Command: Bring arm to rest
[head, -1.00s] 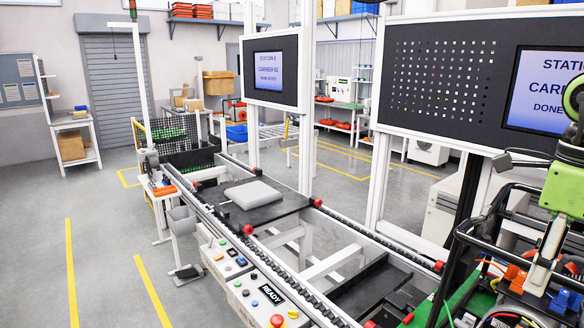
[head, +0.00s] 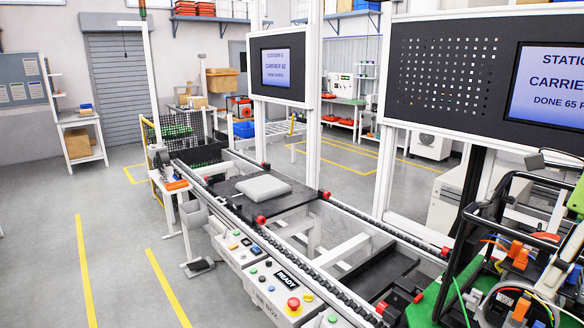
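My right gripper (head: 562,262) is at the lower right edge, beside a black tubular frame. Only part of it and its arm, with white and green parts, shows. The frame and wiring crowd around it, so I cannot make out its fingers or anything between them. My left gripper and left arm are not in view.
The conveyor (head: 335,210) runs from lower right to back left, with a dark carrier plate holding a grey block (head: 264,188). A control box (head: 283,290) is on its near side. The black tubular frame (head: 490,205) holds cables. Open floor (head: 120,245) lies left.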

